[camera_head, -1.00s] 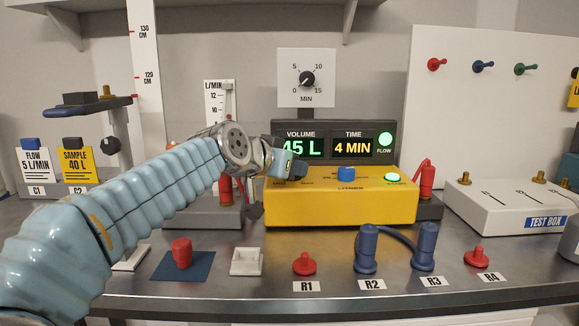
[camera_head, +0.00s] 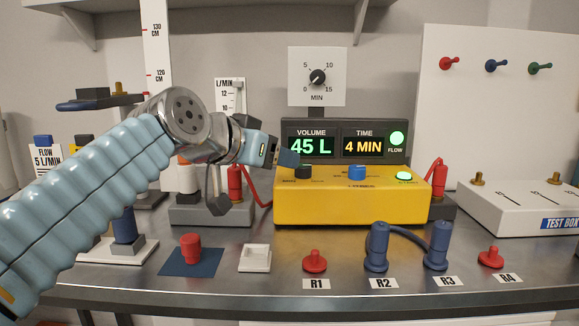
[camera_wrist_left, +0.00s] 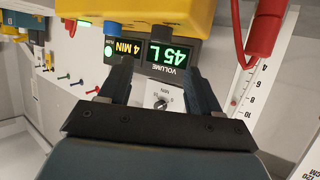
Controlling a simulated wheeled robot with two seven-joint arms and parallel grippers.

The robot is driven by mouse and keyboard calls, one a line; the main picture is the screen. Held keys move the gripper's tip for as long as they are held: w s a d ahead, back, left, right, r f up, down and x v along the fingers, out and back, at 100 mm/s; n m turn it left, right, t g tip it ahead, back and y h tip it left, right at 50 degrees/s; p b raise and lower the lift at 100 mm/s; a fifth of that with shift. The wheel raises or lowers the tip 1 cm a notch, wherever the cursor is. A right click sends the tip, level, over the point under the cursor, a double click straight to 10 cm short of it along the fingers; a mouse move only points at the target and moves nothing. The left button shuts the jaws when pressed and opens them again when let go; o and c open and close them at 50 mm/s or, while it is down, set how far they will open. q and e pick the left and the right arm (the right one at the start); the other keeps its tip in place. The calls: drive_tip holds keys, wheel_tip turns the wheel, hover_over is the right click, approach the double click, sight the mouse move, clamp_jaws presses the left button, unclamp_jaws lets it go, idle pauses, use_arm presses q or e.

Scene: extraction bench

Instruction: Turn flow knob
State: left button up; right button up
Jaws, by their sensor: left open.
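My left gripper (camera_head: 288,157) is in front of the upper left corner of the yellow box (camera_head: 330,210). Its two fingers are apart and empty in the left wrist view (camera_wrist_left: 160,80). A black knob (camera_head: 303,171) stands on the box just below and beside the fingertips; it also shows in the left wrist view (camera_wrist_left: 162,32). A blue knob (camera_head: 357,172) is on the box to its right. The flow scale marked L/MIN (camera_head: 229,95) stands behind my wrist, its lower part hidden. I cannot tell which knob sets the flow. My right gripper is out of view.
The display (camera_head: 350,128) reads 45 L and 4 MIN, with a lit green flow lamp (camera_head: 397,138). Behind it is a timer dial (camera_head: 317,77). Red hoses flank the box. Red and blue plugs stand along the front of the bench (camera_head: 220,285).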

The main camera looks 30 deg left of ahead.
use_arm(q)
drive_tip(key=shift+v, duration=1.85)
